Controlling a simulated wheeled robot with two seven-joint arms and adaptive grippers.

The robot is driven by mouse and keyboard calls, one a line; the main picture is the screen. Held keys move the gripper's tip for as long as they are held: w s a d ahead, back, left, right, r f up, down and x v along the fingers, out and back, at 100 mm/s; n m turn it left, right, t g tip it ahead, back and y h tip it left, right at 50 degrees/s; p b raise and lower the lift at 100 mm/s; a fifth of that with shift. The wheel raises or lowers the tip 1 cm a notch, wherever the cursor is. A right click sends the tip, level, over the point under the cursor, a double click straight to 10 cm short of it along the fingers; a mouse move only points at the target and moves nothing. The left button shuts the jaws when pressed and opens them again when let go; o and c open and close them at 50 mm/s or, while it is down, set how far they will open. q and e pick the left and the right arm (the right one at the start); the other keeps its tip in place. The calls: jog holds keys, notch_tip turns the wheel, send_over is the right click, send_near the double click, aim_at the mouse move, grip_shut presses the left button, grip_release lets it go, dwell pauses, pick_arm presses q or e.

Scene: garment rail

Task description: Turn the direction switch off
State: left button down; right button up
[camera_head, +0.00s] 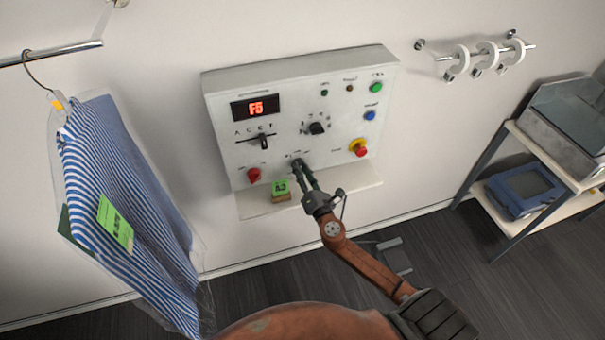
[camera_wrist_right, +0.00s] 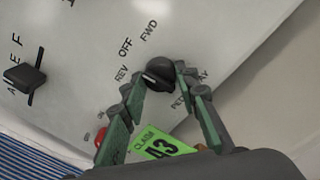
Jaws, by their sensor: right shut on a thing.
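The direction switch (camera_wrist_right: 160,72) is a black rotary knob on the white control panel (camera_head: 221,130). REV, OFF and FWD are printed around it in the right wrist view. A pale mark on the knob points left, towards REV rather than OFF. My right gripper (camera_head: 300,168) reaches up to the lower middle of the panel. In the right wrist view its green fingers (camera_wrist_right: 161,79) stand on both sides of the knob, shut on it. In the head view the fingers largely hide the knob. My left gripper is not in view.
A small ledge (camera_head: 345,183) below the panel holds a green tag (camera_head: 280,188). Near the knob are a red knob (camera_head: 254,175), a slider (camera_head: 263,142), another black knob (camera_head: 317,128) and a red-and-yellow button (camera_head: 359,148). A bagged striped shirt (camera_head: 120,180) hangs left.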

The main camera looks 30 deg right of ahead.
jog(key=shift+d+m, duration=0.1)
jog(key=shift+m, duration=0.4)
jog(key=shift+b, duration=0.3)
jog(key=o, duration=1.1)
jog(key=shift+o, duration=0.2)
jog(key=s+a, duration=0.2)
jog(key=s, duration=0.9)
jog(key=shift+s+f, duration=0.3)
jog(key=shift+s, duration=0.1)
jog(key=shift+a, duration=0.1)
